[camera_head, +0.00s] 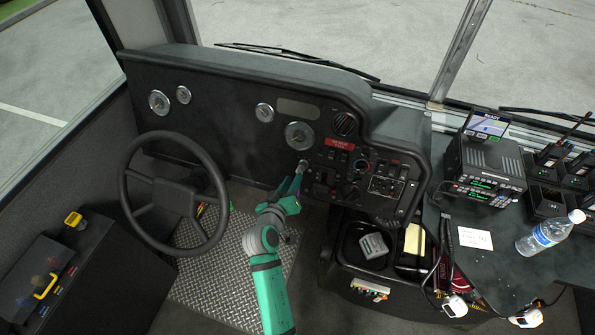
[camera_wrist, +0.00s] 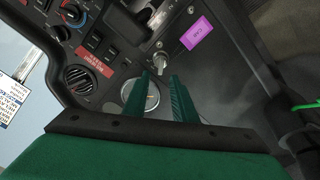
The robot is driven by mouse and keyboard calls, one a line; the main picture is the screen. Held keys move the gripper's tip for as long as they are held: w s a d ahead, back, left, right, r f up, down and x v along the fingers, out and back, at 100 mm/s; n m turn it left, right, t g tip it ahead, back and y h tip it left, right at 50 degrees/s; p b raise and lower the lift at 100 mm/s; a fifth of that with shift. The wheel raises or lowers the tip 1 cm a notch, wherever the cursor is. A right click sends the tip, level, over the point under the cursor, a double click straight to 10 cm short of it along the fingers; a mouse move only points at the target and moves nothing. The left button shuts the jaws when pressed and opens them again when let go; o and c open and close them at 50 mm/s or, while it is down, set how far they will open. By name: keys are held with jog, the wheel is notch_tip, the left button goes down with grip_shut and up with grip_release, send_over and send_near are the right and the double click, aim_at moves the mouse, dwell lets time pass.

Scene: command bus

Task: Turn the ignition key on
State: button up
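A small silver key-like piece (camera_wrist: 159,57) sticks out of the dark dash panel in the wrist view; I take it for the ignition key. Its exact turn is too small to read. My gripper (camera_wrist: 162,79) is open, its two green fingers apart with nothing between them. The fingertips point at the panel, just short of the silver piece. In the head view my gripper (camera_head: 299,174) is at the dash below the large round gauge (camera_head: 299,135), and it partly covers the key area.
The steering wheel (camera_head: 175,193) stands left of my arm. The switch panel (camera_head: 370,178) with knobs and a red label (camera_head: 340,144) is to the right. A purple tag (camera_wrist: 197,33) is beside the key. Farther right are radios (camera_head: 484,168) and a water bottle (camera_head: 548,232).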

aim_at(298, 170)
jog(key=shift+x, duration=3.15)
grip_shut()
